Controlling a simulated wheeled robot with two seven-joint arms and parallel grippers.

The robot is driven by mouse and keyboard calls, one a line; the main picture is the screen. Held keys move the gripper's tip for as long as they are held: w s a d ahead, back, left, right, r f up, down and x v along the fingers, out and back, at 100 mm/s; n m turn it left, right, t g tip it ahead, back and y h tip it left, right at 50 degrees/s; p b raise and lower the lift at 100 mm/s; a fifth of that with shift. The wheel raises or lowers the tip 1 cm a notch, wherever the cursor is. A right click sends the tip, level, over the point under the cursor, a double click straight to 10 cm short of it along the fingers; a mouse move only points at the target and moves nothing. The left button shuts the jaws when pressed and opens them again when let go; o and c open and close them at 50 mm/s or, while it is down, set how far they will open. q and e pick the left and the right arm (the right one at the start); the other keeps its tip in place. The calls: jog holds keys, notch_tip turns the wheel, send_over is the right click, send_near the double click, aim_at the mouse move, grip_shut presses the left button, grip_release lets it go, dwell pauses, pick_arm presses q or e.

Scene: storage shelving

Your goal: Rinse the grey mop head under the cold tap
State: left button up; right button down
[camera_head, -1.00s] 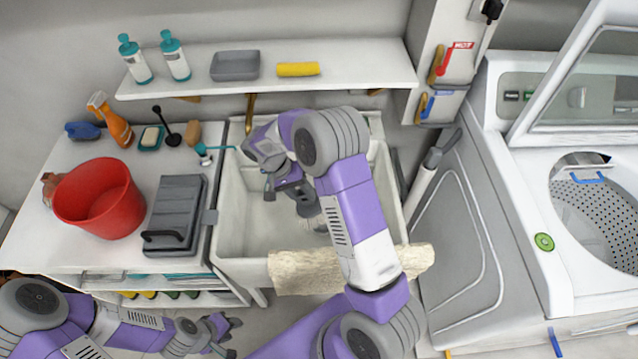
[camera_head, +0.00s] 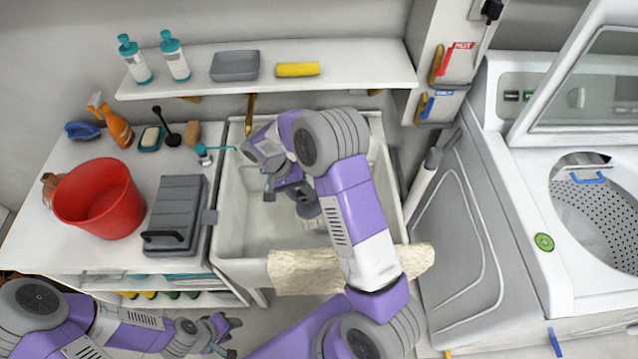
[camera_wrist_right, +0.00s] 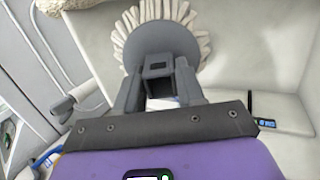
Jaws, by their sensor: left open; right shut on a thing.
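The mop head is a grey disc with off-white strands around it. It shows in the head view (camera_head: 313,223) inside the white sink (camera_head: 235,215), partly hidden by my right arm. In the right wrist view the mop head (camera_wrist_right: 195,40) is beyond the fingers. My right gripper (camera_wrist_right: 160,85) is shut on its grey mount, above the sink floor. A valve with a blue tag (camera_head: 429,105) is on the wall right of the sink; a valve with a red tag (camera_head: 437,65) is above it. My left gripper (camera_head: 230,338) is open and empty, low at the left. No running water is visible.
A cream cloth (camera_head: 305,273) hangs over the sink's front edge. A red bucket (camera_head: 100,200) and a grey case (camera_head: 175,213) stand on the left counter. A washer (camera_head: 460,235) stands right of the sink. A shelf (camera_head: 350,70) runs above the sink.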

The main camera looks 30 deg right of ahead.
jog(key=shift+r, duration=0.1)
jog(key=s+a+r+p, duration=0.2)
jog(key=s+a+r, duration=0.1)
jog(key=a, duration=0.1)
jog(key=shift+r+p, duration=0.3)
jog(key=shift+r, duration=0.1)
dwell(0.7)
